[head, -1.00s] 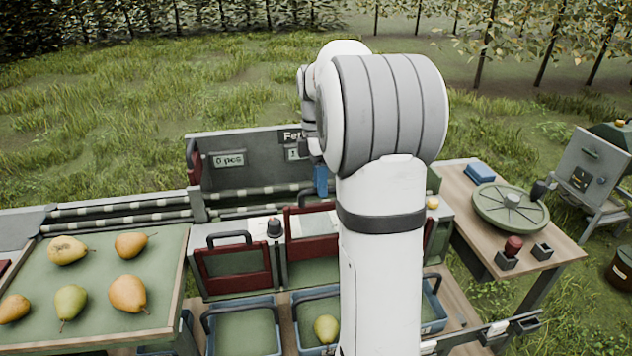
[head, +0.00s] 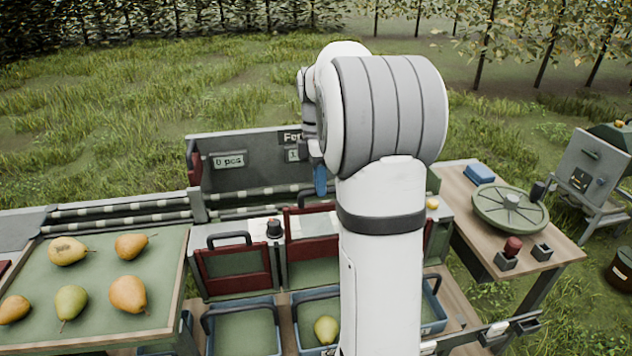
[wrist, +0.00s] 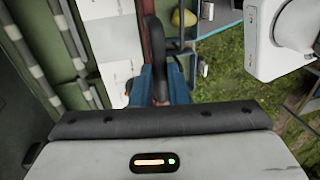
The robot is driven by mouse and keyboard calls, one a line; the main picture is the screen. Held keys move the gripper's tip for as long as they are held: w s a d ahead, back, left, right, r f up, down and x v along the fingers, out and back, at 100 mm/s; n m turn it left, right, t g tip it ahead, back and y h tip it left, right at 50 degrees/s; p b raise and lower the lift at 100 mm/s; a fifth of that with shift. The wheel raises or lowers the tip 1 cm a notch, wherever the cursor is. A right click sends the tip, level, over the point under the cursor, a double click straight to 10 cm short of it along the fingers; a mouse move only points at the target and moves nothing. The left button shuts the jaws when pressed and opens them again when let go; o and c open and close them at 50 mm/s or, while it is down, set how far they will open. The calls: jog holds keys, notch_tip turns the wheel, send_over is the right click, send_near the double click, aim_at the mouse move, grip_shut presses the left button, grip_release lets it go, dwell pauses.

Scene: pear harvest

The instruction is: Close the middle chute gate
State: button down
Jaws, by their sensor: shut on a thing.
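The middle chute gate (head: 294,224) is a red-framed panel with a dark handle. It stands higher than the left gate in the head view, and my arm hides its right part. In the wrist view, my gripper (wrist: 160,88) has its blue fingers on both sides of the dark handle (wrist: 158,55), shut on it. The red edge of the gate (wrist: 153,22) shows beside the handle. In the head view only one blue finger of my gripper (head: 320,180) shows, above the gate's top edge.
The left gate (head: 232,275) is red-framed and sits lower. Blue crates (head: 244,308) stand below the chutes, one with a pear (head: 326,329). A grey panel with count signs (head: 230,161) and rollers stand behind. A pear tray (head: 100,265) is at left, a wooden table (head: 455,190) at right.

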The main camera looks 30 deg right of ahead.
jog(key=shift+w, duration=0.1)
notch_tip(320, 180, down, 10)
jog(key=b, duration=0.3)
jog(key=c, duration=1.8)
grip_release()
jog(key=shift+b, duration=0.3)
jog(key=shift+o, duration=0.9)
jog(key=shift+w+f, duration=0.1)
jog(key=shift+f, duration=0.05)
jog(key=shift+o, duration=1.1)
send_near(320, 226)
jog(key=shift+w+r+p, duration=0.25)
jog(key=shift+w+p, duration=0.05)
jog(key=shift+p, duration=0.1)
